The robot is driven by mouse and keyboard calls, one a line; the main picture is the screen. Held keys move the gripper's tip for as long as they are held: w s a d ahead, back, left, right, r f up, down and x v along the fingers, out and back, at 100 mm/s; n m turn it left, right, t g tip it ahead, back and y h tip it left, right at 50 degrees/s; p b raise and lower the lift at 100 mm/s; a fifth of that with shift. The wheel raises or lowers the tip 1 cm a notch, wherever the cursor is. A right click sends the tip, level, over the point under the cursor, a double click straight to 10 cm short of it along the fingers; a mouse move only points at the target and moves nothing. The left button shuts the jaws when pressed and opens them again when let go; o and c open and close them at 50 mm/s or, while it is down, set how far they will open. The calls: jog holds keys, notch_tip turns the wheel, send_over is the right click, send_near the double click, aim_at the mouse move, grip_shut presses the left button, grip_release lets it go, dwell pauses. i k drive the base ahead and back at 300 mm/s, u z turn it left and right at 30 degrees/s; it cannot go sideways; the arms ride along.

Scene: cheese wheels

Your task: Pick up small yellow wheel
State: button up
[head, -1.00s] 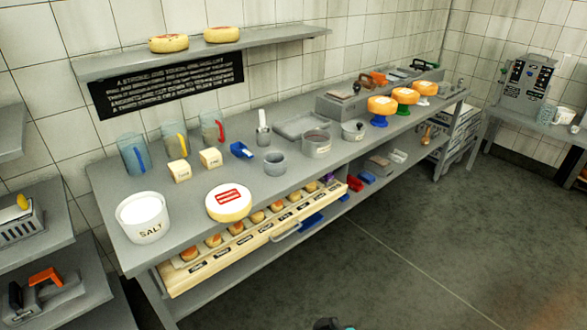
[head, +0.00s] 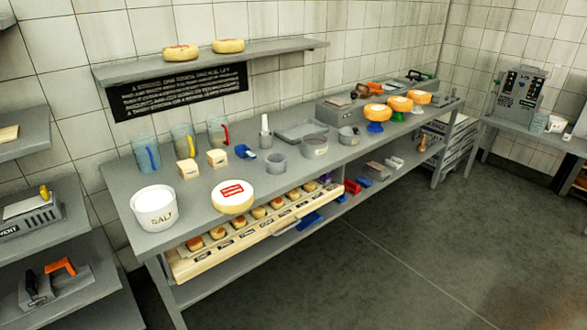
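Several small yellow wheels with orange-brown tops sit in a row in a long pale wooden rack (head: 185,270) under the front edge of the grey table (head: 285,188). One small wheel (head: 219,234) is near the left end of the row and another (head: 257,212) is near its middle. Small labels run along the rack's front. A larger pale yellow wheel (head: 232,202) with a red and white label lies on the tabletop above the rack. Two yellow wheels, one on the left (head: 181,53) and one on the right (head: 228,46), rest on the wall shelf. My gripper is out of view.
Orange wheels (head: 377,112) stand on coloured stands at the table's far end. A white salt tub (head: 154,208), clear jugs (head: 184,139) and grey pots (head: 314,146) also stand on the table. Grey shelving (head: 75,272) is at left. The floor (head: 430,240) at right is clear.

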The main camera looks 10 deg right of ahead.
aim_at(231, 197)
jog(key=k, duration=0.3)
jog(key=u, duration=0.15)
jog(key=i, duration=0.9)
jog(key=u, duration=1.25)
jog(key=k, duration=0.1)
jog(key=z, duration=2.6)
